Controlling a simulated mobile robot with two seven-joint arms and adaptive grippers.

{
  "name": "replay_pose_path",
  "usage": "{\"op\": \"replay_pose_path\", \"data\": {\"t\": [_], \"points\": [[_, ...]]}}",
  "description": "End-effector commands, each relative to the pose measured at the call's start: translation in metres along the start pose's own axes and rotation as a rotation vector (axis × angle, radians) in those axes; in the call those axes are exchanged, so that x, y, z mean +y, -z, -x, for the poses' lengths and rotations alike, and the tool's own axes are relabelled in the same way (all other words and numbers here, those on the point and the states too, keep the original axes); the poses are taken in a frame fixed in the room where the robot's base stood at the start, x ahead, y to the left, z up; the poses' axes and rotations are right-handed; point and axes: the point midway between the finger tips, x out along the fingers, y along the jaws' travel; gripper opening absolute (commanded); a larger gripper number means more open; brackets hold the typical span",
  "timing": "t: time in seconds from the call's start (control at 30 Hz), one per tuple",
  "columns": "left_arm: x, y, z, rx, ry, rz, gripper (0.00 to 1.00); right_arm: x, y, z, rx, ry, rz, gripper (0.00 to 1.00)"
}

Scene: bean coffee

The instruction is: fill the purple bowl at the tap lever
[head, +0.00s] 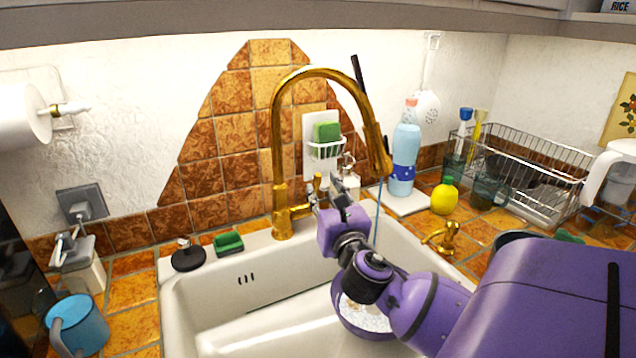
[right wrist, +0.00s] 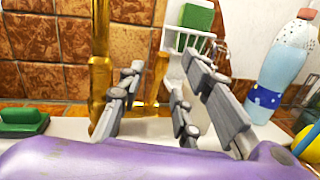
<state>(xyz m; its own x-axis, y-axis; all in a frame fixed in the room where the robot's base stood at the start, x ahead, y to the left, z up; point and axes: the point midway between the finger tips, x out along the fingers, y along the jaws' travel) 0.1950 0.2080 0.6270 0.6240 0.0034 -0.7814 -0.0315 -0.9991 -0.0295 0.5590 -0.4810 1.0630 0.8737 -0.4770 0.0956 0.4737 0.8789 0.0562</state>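The gold tap (head: 279,160) stands behind the white sink, and a thin stream of water (head: 377,215) falls from its spout. The purple bowl (head: 346,322) is in the sink below the stream, partly hidden by my right arm; its inside looks pale and shiny, and I cannot tell the water level. The gold tap lever (head: 300,211) is at the tap's base. My right gripper (head: 327,190) is beside the lever. In the right wrist view its grey fingers (right wrist: 170,95) are apart, with gold tap parts (right wrist: 101,70) behind them; contact is unclear. My left gripper is not in view.
The sink (head: 215,310) is otherwise open on the left. A green sponge (head: 228,242) and a black stopper (head: 188,257) lie on its back rim. A blue bottle (head: 404,160), a yellow bottle (head: 445,196) and a dish rack (head: 530,165) stand right. A blue mug (head: 85,322) is left.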

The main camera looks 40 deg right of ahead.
Motion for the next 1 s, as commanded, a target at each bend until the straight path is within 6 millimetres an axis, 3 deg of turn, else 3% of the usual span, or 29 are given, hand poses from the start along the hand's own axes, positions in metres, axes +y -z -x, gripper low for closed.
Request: {"op": "replay_pose_path", "data": {"t": [0.1,0.33,1.0], "points": [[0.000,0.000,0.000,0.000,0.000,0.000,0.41,0.000,0.001,0.027,0.002,-0.001,-0.001,0.32],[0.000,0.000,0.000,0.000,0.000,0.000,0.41,0.000,0.000,0.057,0.001,0.000,0.000,0.32],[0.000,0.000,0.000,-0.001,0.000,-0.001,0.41,0.000,0.000,0.063,0.000,-0.001,0.000,0.32]]}}
